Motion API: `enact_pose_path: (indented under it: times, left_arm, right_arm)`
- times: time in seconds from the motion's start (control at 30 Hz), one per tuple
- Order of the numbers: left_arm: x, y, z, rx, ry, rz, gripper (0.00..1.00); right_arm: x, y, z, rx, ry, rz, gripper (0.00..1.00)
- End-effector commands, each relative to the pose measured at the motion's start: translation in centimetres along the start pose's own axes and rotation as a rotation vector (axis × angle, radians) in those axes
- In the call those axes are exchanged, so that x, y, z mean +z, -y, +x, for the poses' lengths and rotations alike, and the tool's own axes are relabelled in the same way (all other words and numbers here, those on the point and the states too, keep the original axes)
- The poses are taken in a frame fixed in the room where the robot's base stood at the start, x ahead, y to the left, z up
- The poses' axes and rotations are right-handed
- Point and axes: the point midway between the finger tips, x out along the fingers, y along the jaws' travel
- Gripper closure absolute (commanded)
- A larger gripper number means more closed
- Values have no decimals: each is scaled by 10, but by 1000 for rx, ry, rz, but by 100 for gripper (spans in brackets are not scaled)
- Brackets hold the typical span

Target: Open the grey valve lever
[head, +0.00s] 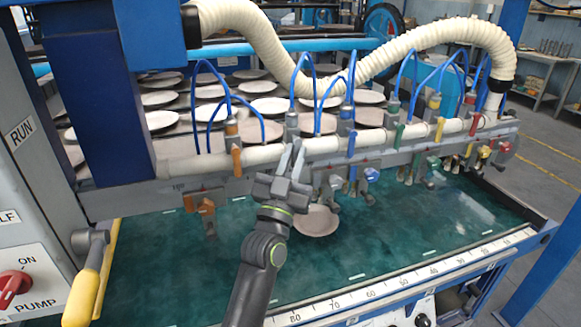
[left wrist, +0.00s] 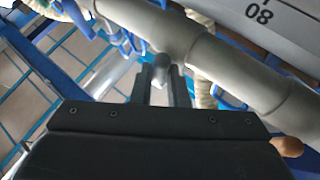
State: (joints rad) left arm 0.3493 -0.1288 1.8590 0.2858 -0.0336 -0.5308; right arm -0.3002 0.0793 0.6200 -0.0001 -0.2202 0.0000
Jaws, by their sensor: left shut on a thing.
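The grey valve lever shows in the left wrist view (left wrist: 161,66) as a short grey stub on the pale pipe, between my fingers. In the head view, the grey valve (head: 291,120) stands on the pipe behind my left gripper, and the gripper hides most of its lever. My left gripper (head: 292,152) reaches up from below and is shut on the lever. Its two fingers also show in the left wrist view (left wrist: 162,88), one on each side of the stub. My right gripper is not in view.
Orange (head: 236,158), blue (head: 351,144), green (head: 398,133) and yellow (head: 439,129) valves line the same pipe. A round plate (head: 316,222) sits just below and right of my gripper. A green surface (head: 400,225) with a ruler rail (head: 400,281) lies in front.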

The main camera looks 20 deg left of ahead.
Motion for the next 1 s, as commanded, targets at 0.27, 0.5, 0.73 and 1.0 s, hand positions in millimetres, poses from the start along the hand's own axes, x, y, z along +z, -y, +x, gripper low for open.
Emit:
enact_pose_path:
  times: [0.27,0.5,0.73,1.0]
  left_arm:
    - [2,-4,2,-54,-57,-71,100]
    - [2,-4,2,-69,-76,-90,100]
    - [1,-4,2,-70,-78,-90,100]
    - [1,-4,2,-70,-78,-90,65]
  right_arm:
    - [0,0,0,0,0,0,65]
    - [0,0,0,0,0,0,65]
    - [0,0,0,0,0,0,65]
    - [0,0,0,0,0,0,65]
